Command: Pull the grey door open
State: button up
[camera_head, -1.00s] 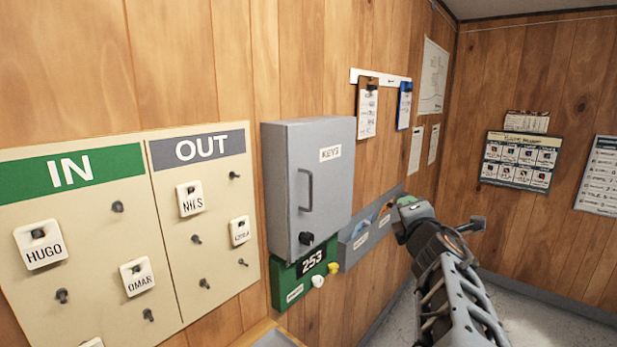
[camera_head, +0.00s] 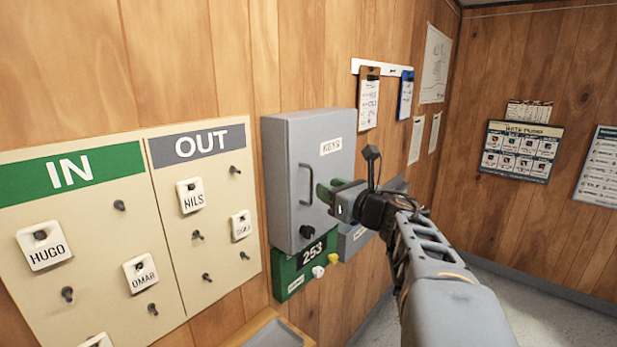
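The grey door is the front of a grey wall cabinet marked KEYS (camera_head: 328,200) in the middle of the view. It is shut. Its vertical grey bar handle (camera_head: 302,185) is on the door's left side, with a dark round knob (camera_head: 306,231) below it. My gripper (camera_head: 322,193) is in front of the door, just right of the handle, with green-tipped fingers pointing left towards it. The fingers look parted and hold nothing that I can see. They do not appear to be around the handle. My gripper hides part of the door's right side.
An IN/OUT board (camera_head: 130,225) with name tags on pegs hangs left of the cabinet. A green panel numbered 253 (camera_head: 290,280) is below it. A grey wall pocket (camera_head: 352,241) and clipboards (camera_head: 368,100) are to the right. A wooden-edged tray (camera_head: 262,328) is low in front.

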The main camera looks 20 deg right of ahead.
aim_at(312, 181)
jog(key=p+x, duration=0.1)
jog(key=x, duration=0.5)
jog(key=shift+w+a, duration=0.2)
jog(key=shift+w, duration=0.1)
jog(key=shift+c, duration=0.4)
grip_shut()
